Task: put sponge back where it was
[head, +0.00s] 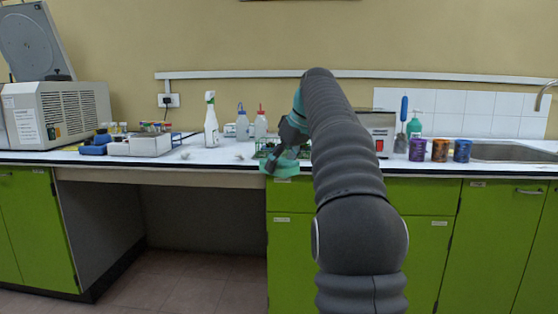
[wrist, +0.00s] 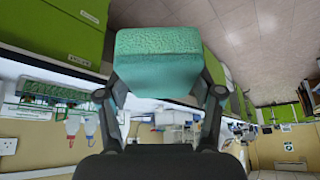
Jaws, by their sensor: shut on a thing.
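A teal-green sponge (wrist: 158,62) fills the middle of the wrist view, held between the two fingers of my gripper (wrist: 160,95). My gripper is shut on it. In the head view my gripper (head: 284,150) is at the front edge of the white counter (head: 215,157), and the sponge (head: 280,167) shows below the fingers, in front of the green drawers. My arm hides part of the counter behind it. I cannot tell from these frames whether the sponge touches the counter edge.
A white spray bottle (head: 211,122) and two wash bottles (head: 260,123) stand left of my gripper. A tray with a rack (head: 140,144) is further left. Right of my arm are a white device (head: 378,125), several dark jars (head: 440,150) and a sink (head: 500,152).

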